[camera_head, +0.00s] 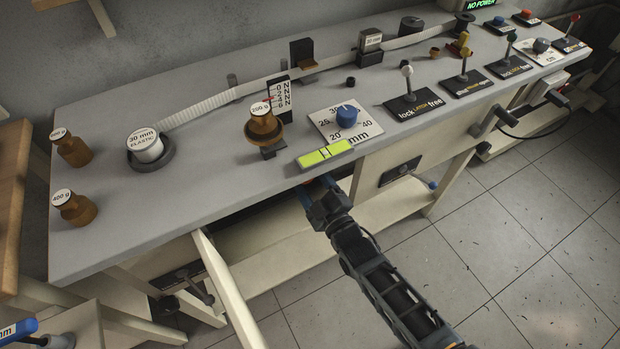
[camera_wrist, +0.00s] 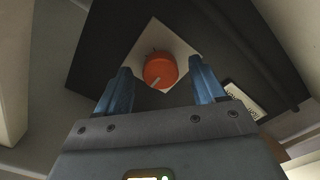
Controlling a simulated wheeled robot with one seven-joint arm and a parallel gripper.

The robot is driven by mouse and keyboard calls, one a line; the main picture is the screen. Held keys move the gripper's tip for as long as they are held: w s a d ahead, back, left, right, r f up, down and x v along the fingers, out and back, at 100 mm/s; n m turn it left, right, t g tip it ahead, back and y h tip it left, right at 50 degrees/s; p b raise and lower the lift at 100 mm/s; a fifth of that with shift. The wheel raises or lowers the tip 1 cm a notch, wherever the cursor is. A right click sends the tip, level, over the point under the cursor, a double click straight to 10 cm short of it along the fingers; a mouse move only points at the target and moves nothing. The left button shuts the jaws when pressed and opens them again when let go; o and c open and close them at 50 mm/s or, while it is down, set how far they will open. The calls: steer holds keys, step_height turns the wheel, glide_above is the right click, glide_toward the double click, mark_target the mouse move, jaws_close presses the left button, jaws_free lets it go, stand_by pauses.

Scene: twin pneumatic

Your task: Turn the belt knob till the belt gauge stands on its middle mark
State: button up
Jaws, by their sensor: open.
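In the wrist view an orange-red knob (camera_wrist: 160,69) with a pale pointer line sits on a white square plate (camera_wrist: 186,46) on a dark panel. My gripper (camera_wrist: 160,80) is open, with its two blue fingers on either side of the knob in the picture; I cannot tell whether they touch it. In the head view my gripper (camera_head: 318,186) is at the table's front edge, below a yellow-green strip gauge (camera_head: 313,158) with dark marks. An upright scale marked N (camera_head: 285,92) stands behind a 200 g weight. No name shows which is the belt gauge.
A blue knob (camera_head: 347,116) on a millimetre dial is just behind the strip gauge. A white belt (camera_head: 205,108) runs from the 30 mm elastic spool (camera_head: 145,146) across the table. Lever switches (camera_head: 407,88) stand to the right. An open drawer-like bay lies under the table front.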

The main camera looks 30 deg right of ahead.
steer(key=shift+w, duration=0.65)
steer(key=shift+c, duration=0.5)
steer(key=c, duration=1)
steer(key=shift+o, duration=0.2)
steer(key=shift+f+m+b, duration=0.1)
steer(key=shift+m+b, duration=0.2)
steer(key=shift+m, duration=0.1)
steer(key=m+b, duration=0.2)
steer(key=m, duration=0.2)
steer(key=shift+a+f+m, duration=0.1)
steer(key=shift+a+m, duration=0.05)
steer(key=shift+m, duration=0.15)
steer(key=m+b, duration=0.3)
steer(key=m, duration=0.3)
steer(key=shift+m, duration=0.3)
